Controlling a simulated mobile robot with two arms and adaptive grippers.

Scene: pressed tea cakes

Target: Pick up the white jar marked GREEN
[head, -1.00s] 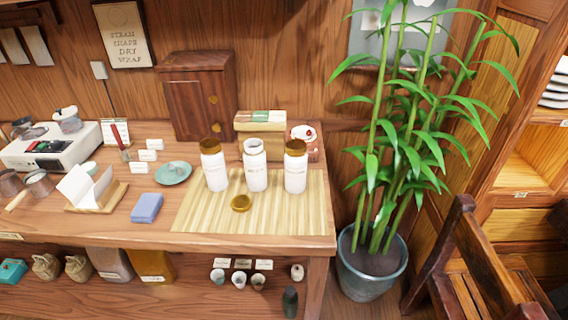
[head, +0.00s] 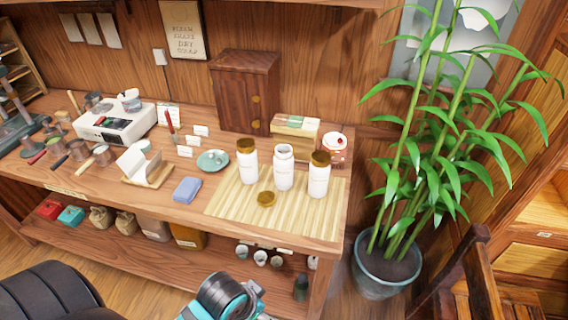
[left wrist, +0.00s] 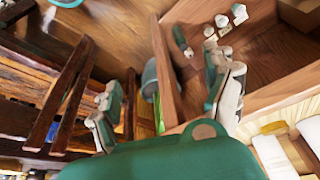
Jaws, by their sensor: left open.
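In the head view, three white jars stand upright in a row on a bamboo mat (head: 230,208). The left jar (head: 248,165) and the right jar (head: 318,178) wear brown-gold lids. The middle jar (head: 283,170) has no lid, and a gold lid (head: 266,199) lies on the mat in front. The jar labels are too small to read, so I cannot tell which is marked GREEN. My left gripper (left wrist: 167,98) is open and empty in the left wrist view, with its fingers wide apart. My right gripper is not in view.
A wooden cabinet (head: 243,92), a box (head: 296,135) and a red-and-white tin (head: 335,150) stand behind the jars. A potted bamboo (head: 385,270) and a chair (head: 470,275) stand right of the table.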

